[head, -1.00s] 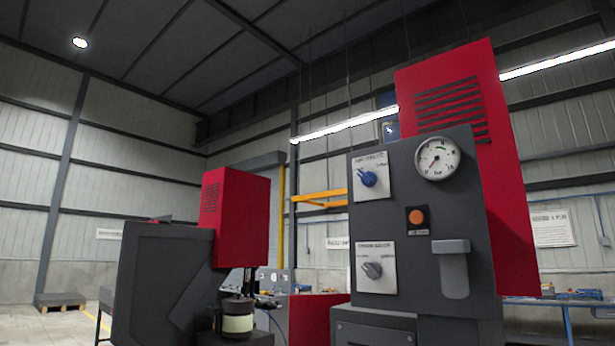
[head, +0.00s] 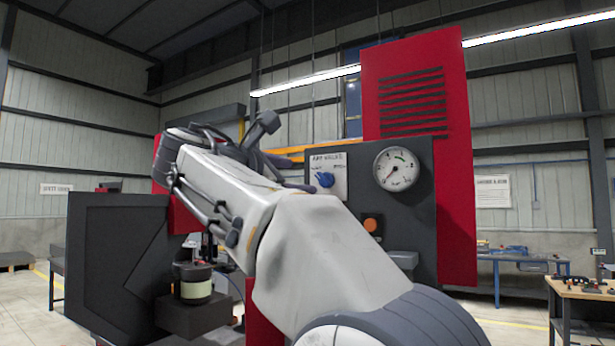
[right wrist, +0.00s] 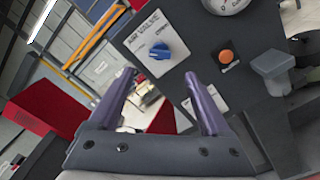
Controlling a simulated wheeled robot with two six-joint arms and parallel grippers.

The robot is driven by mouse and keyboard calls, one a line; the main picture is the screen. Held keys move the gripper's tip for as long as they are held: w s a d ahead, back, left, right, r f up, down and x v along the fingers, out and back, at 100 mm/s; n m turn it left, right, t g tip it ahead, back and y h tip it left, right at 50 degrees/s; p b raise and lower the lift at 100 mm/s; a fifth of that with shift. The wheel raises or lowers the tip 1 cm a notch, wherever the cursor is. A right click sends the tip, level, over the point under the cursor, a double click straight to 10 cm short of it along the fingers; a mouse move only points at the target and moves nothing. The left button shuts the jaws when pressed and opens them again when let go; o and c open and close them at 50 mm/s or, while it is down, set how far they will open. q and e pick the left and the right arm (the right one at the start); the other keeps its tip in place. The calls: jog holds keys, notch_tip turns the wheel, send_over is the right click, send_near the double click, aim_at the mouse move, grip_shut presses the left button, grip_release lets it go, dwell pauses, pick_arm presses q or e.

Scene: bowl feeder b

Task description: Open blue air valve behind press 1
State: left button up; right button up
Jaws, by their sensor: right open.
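The blue air valve knob (head: 325,180) sits on a white plate marked as the air valve (head: 335,162), on the dark panel (head: 420,220) of a red and grey machine. In the right wrist view the blue knob (right wrist: 159,51) shows ahead of the fingers, toward the upper middle. My right gripper (right wrist: 160,77) is open and empty, with its two purple fingers pointing at the panel, apart from the knob. My left gripper is not in view.
A round gauge (head: 396,168) and an orange button (head: 371,225) share the panel. A grey block (right wrist: 270,68) juts out from it. A second dark machine (head: 115,265) stands to the left. My right arm hides the panel's lower part in the head view.

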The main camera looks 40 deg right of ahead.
aim_at(321, 180)
jog(key=p+x, duration=0.3)
jog(key=x, duration=0.5)
jog(key=shift+w+d+r+p, duration=0.1)
jog(key=shift+d+p, duration=0.2)
jog(key=shift+p, duration=0.1)
jog(key=shift+w+d, duration=0.3)
jog(key=shift+d, duration=0.3)
